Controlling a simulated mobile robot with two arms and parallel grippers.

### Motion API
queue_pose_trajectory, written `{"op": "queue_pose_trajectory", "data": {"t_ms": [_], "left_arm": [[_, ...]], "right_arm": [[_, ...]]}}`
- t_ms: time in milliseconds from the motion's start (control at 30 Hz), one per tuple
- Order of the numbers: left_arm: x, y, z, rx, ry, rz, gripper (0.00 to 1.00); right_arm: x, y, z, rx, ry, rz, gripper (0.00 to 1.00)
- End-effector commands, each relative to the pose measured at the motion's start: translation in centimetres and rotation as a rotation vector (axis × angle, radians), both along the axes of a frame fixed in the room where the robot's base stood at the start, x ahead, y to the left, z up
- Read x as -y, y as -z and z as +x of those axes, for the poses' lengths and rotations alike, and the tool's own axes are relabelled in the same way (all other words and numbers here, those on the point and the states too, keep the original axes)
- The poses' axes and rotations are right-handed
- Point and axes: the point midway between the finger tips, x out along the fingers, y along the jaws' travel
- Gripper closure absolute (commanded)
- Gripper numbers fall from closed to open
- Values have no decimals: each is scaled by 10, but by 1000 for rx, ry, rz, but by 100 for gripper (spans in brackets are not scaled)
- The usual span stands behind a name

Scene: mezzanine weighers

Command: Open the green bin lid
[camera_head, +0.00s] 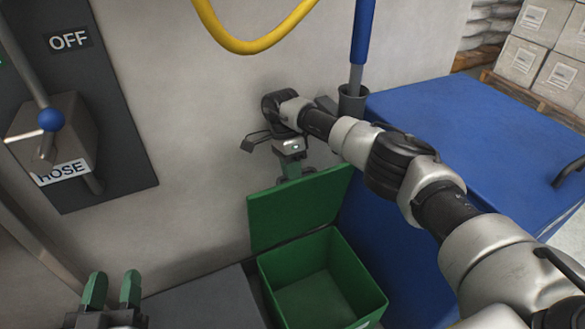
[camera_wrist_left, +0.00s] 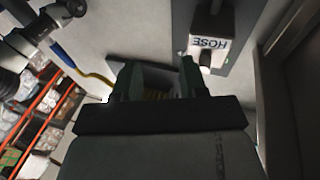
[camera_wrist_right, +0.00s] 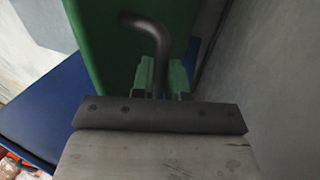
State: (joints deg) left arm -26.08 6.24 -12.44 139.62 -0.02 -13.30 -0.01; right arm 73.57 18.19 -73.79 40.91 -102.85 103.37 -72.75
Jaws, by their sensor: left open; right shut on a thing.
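The green bin (camera_head: 275,283) stands against the wall with its mouth open, and its inside looks empty. Its green lid (camera_head: 290,212) is raised, standing steeply along the bin's back edge near the wall. My right gripper (camera_head: 292,172) is at the lid's top edge. In the right wrist view my right gripper (camera_wrist_right: 160,80) is shut on the dark bent handle (camera_wrist_right: 158,38) of the lid (camera_wrist_right: 100,50). My left gripper (camera_head: 112,290) is open and empty at the lower left, apart from the bin; it also shows in the left wrist view (camera_wrist_left: 157,80).
A blue cabinet (camera_head: 450,120) stands right of the bin. A grey surface (camera_head: 205,300) lies left of it. A hose lever box (camera_head: 60,145) is on the wall at the left. A yellow hose (camera_head: 250,45) hangs above. Boxes (camera_head: 525,60) sit on a pallet at the back right.

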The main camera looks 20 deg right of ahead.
Motion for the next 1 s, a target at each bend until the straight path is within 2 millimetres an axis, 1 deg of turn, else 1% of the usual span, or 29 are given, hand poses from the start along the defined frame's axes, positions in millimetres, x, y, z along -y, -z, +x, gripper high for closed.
{"op": "queue_pose_trajectory", "data": {"t_ms": [33, 67, 200, 233, 467, 600, 767, 900, 1000], "left_arm": [[0, 1, 0, 0, 0, 0, 57], [0, 1, 0, 0, 0, 0, 57], [0, 1, 0, 1, 0, 0, 57], [0, 1, 0, 1, 0, 0, 57], [0, 0, 0, 1, 0, -1, 57], [0, 2, 0, -22, 0, 6, 57], [-3, 18, 0, -154, -8, 40, 57], [-8, 37, -5, -311, -18, 79, 57], [-13, 51, -10, -425, -26, 108, 57]], "right_arm": [[-1, 9, -3, -10, -3, -2, 100], [-1, 9, -3, -10, -3, -2, 84], [-1, 8, -3, -9, -3, -2, 62], [-1, 7, -3, -9, -1, -1, 60], [0, 5, -2, -7, -1, -1, 60], [0, -1, -2, -6, -1, -1, 60], [-1, -19, -2, -4, -2, -1, 60], [-1, -41, -2, -4, -4, -2, 60], [9, -45, -13, -7, -3, -1, 60]]}}
